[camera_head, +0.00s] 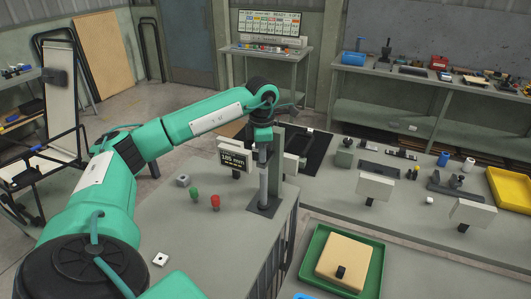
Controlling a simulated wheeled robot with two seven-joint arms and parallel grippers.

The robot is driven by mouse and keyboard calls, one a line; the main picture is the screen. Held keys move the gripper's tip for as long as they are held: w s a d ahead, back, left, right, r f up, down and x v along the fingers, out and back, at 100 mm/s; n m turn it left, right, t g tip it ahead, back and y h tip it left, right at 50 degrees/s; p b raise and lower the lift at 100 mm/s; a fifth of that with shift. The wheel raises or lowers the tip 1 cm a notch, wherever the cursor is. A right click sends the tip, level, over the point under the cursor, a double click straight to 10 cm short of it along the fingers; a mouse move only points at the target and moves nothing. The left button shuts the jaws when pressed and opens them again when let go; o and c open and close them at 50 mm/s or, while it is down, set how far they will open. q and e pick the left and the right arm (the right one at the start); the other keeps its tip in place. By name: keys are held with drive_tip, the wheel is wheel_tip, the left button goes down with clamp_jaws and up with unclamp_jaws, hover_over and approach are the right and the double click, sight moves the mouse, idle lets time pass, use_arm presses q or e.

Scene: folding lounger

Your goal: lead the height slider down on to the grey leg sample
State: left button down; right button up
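A height gauge stands on the grey bench, with a dark base plate (258,210), an upright grey-green column (277,165) and a display (235,158) reading about 185 mm. A light grey upright rod (264,186) stands on the base plate in front of the column; it looks like the grey leg sample. My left gripper (262,148) is at the column just above the rod, where the height slider would be. The slider is mostly hidden by the gripper. The fingers are too small and dark to tell open from shut, or whether the slider touches the rod. My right gripper is out of view.
A red knob-like piece (215,202), a green one (194,192) and a small grey block (183,180) stand left of the gauge. A green tray (375,270) holding a tan block lies at front right. A yellow tray (512,190) is far right. The bench's front left is mostly clear.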

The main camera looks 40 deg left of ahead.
use_arm(q)
drive_tip(key=shift+f+b, duration=0.9)
drive_tip(key=shift+f, duration=0.5)
idle(0.4)
drive_tip(key=shift+r, duration=0.1)
idle(0.4)
drive_tip(key=shift+r+p, duration=2.6)
drive_tip(key=shift+r, duration=1.4)
drive_tip(key=shift+f, duration=0.1)
